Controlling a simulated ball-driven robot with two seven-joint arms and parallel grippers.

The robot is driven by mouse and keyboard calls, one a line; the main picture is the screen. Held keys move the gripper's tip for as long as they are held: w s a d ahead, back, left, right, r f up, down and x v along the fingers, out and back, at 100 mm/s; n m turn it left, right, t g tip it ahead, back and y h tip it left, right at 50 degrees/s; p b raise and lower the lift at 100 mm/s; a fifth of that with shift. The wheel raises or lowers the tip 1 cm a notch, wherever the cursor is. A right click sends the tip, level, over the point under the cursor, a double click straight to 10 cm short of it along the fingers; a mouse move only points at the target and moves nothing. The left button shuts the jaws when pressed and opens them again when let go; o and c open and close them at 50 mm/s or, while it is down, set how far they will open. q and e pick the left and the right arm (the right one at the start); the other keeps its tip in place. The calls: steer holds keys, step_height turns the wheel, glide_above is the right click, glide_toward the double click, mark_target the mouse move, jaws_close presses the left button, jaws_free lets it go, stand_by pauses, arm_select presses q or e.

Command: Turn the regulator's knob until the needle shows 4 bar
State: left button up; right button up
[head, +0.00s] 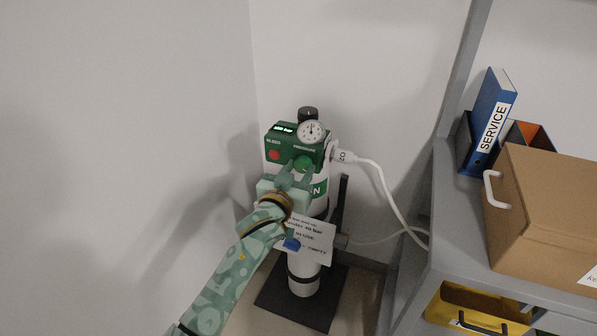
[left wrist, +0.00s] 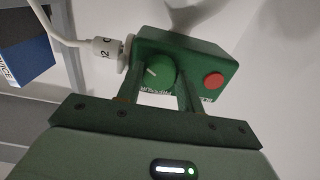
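The regulator (head: 284,140) is a green box on a white cylinder, with a lit display. Its round white gauge (head: 311,131) has a thin needle that seems to point roughly upward; the scale is too small to read. The green knob (head: 303,163) sits on the front face and shows in the left wrist view (left wrist: 161,72) with a pale pointer mark. My left gripper (head: 296,174) is in front of the knob, its fingers (left wrist: 160,85) apart on either side of it. I cannot tell whether they touch it. My right gripper is out of view.
A red button (head: 274,155) is beside the knob. A white plug (head: 345,156) with a hose leaves the regulator's right side. A paper label (head: 311,238) hangs below. A grey shelf (head: 458,222) on the right holds a blue binder (head: 490,120) and a cardboard box (head: 545,215).

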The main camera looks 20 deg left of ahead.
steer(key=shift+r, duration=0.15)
arm_select(q)
steer(key=shift+m+p, duration=0.3)
steer(key=shift+m, duration=0.1)
steer(key=shift+r+m+p, duration=0.15)
steer(key=shift+m+p, duration=0.5)
steer(key=shift+m, duration=0.35)
steer(key=m+p, duration=0.1)
steer(key=m, duration=0.1)
steer(key=shift+m, duration=1.3)
steer(key=shift+m+p, duration=0.35)
steer(key=shift+m, duration=0.15)
steer(key=m, duration=0.2)
steer(key=shift+f+m, duration=0.2)
steer(key=shift+m, duration=0.1)
steer(key=shift+m+p, duration=0.3)
steer(key=shift+m, duration=1.2)
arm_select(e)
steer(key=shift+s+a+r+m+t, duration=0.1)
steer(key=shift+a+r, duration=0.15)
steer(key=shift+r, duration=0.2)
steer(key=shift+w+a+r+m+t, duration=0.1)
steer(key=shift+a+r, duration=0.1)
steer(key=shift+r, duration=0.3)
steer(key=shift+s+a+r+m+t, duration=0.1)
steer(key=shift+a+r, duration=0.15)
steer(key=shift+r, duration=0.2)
